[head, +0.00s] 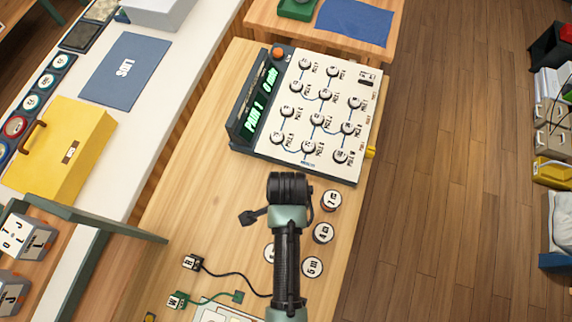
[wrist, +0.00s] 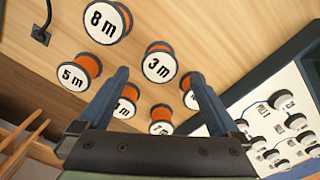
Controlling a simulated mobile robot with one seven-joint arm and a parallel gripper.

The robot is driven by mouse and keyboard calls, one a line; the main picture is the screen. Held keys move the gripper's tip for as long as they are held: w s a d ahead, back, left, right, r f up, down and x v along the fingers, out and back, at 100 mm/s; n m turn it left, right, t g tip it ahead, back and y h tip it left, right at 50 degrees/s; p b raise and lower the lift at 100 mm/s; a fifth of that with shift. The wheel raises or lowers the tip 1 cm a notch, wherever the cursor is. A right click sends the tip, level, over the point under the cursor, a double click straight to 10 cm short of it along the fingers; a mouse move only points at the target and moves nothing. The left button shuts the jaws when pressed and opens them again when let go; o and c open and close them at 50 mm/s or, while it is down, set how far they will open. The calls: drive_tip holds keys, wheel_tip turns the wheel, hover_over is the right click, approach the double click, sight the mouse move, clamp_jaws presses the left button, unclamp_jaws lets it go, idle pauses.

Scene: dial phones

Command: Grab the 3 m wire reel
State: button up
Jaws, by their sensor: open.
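The 3 m wire reel (wrist: 160,62) has a white face marked "3 m" and orange wire. In the wrist view it lies on the wooden table, beyond and between my fingertips. My gripper (wrist: 158,74) is open with two dark blue fingers and nothing held. In the head view I cannot make out the 3 m label; my arm covers part of the reel group.
Close by in the wrist view are the 8 m reel (wrist: 103,20), the 5 m reel (wrist: 78,73) and several partly covered reels. A dial panel (head: 318,105) stands at the table's far end. Small wired blocks (head: 192,262) lie left of my arm.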

drive_tip(key=shift+s+a+f, duration=0.1)
drive_tip(key=shift+f, duration=1.1)
drive_tip(key=shift+a+f, duration=0.1)
drive_tip(key=shift+f, duration=1.05)
drive_tip(key=shift+c, duration=0.3)
drive_tip(key=c, duration=1.5)
